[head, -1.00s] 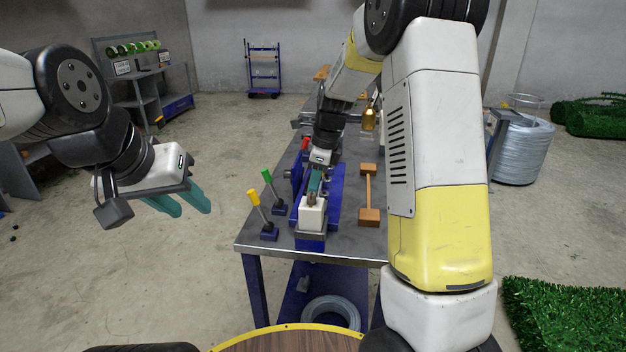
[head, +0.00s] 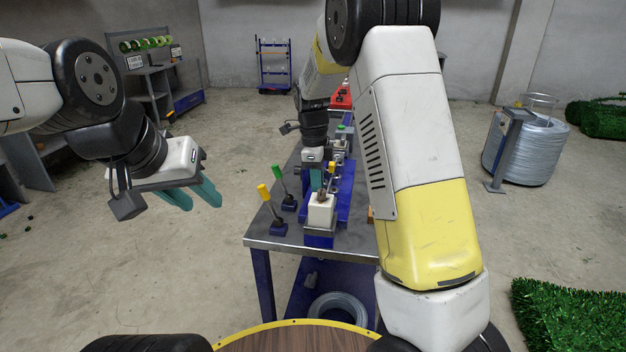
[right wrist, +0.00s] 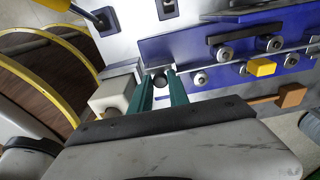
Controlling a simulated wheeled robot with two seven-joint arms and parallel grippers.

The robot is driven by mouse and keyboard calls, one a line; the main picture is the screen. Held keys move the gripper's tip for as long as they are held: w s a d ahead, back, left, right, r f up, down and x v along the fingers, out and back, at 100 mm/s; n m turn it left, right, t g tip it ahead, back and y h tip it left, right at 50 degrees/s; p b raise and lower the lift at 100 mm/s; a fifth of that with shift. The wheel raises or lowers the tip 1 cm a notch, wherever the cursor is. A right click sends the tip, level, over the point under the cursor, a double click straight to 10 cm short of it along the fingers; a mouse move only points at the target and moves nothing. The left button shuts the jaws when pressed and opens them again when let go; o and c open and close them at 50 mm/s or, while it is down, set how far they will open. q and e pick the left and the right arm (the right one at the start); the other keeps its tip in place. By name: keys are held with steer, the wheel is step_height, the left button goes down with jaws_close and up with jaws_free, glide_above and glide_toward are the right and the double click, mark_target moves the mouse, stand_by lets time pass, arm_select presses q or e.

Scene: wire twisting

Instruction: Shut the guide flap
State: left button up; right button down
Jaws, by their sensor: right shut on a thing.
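A blue wire fixture (head: 342,205) stands on the bench, with a white block (head: 321,210) at its near end. My right gripper (head: 317,188) points down just behind the white block. In the right wrist view its teal fingers (right wrist: 160,88) close around a small dark part, mostly hidden, beside the white block (right wrist: 110,93). Rollers and a yellow block (right wrist: 262,67) sit along the blue rail (right wrist: 195,52). I cannot tell for sure which part is the guide flap. My left gripper (head: 205,206) hangs open and empty, left of the bench.
A yellow-topped lever (head: 264,192) and a green-topped lever (head: 279,174) stand left of the fixture on the metal bench (head: 285,238). My right arm covers the bench's right side. A wire coil (head: 339,306) lies on the lower shelf. Floor left of the bench is clear.

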steer(key=c, duration=1.3)
jaws_free()
steer(key=shift+f, duration=0.1)
steer(key=shift+a+r, duration=0.15)
steer(key=shift+r, duration=1.85)
steer(key=shift+a+r, duration=0.1)
steer(key=shift+r, duration=1.85)
steer(key=s+d+r+n+t+y, duration=0.25)
steer(key=s+r+n, duration=0.25)
steer(key=s+n, duration=0.3)
steer(key=s+d+r+n+t+y, duration=0.15)
steer(key=s+d+r+n, duration=0.35)
steer(key=s, duration=0.5)
steer(key=s+n, duration=0.3)
steer(key=s+f+n+t, duration=0.1)
steer(key=s+n, duration=0.1)
steer(key=n, duration=0.1)
steer(key=s+n+t+h, duration=0.1)
steer(key=s+n, duration=0.1)
steer(key=s, duration=0.1)
steer(key=shift+s+a+f+n, duration=0.3)
steer(key=shift+a+f+n, duration=0.05)
steer(key=shift+f+n, duration=0.05)
